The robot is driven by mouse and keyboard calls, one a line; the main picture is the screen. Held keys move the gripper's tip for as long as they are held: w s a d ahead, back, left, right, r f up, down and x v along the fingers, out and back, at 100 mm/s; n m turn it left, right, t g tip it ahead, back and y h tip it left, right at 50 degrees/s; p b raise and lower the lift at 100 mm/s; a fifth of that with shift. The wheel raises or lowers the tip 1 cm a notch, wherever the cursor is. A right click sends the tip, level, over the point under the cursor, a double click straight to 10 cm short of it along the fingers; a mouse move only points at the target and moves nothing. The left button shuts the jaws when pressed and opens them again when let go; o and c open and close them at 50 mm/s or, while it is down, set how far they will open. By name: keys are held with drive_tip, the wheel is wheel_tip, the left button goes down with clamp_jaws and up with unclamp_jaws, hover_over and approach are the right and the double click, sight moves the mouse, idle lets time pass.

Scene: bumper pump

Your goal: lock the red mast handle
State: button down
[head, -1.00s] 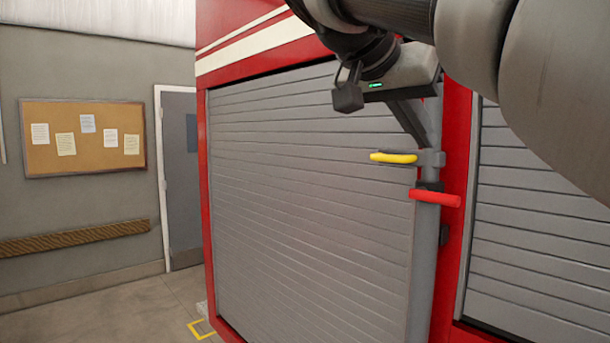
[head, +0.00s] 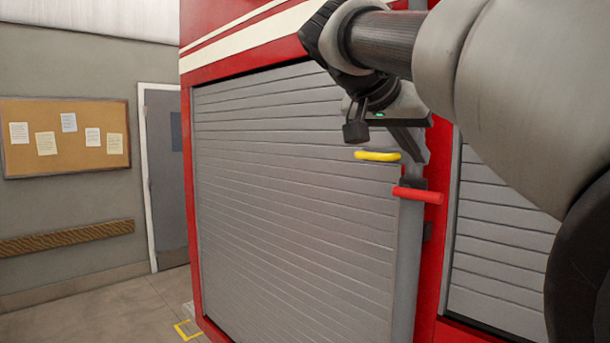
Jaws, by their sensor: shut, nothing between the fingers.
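The red handle (head: 418,195) sticks out roughly level from a dark bracket on the grey vertical mast (head: 408,265), at the edge of the red truck body. A yellow handle (head: 377,156) sits a little above it and to the left. My gripper (head: 416,155) hangs from the wrist at upper right, with its fingers pointing down. Its fingers look shut and empty. They appear just above the red handle and beside the yellow one in the picture. I cannot tell the depth gap or whether they touch anything. The yellow handle's mount is hidden behind the fingers.
A large grey roller shutter (head: 290,200) fills the truck side left of the mast. Another shutter (head: 500,240) lies to the right, partly behind my arm. A corkboard (head: 65,137) and grey door (head: 168,180) are at far left.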

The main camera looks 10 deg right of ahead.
sight(417, 195)
drive_tip(key=f, duration=0.1)
drive_tip(key=w+d+f, duration=0.1)
drive_tip(key=f, duration=0.1)
drive_tip(key=d+f, duration=0.1)
drive_tip(key=f, duration=0.1)
drive_tip(key=shift+w+f, duration=0.1)
drive_tip(key=shift+w, duration=0.2)
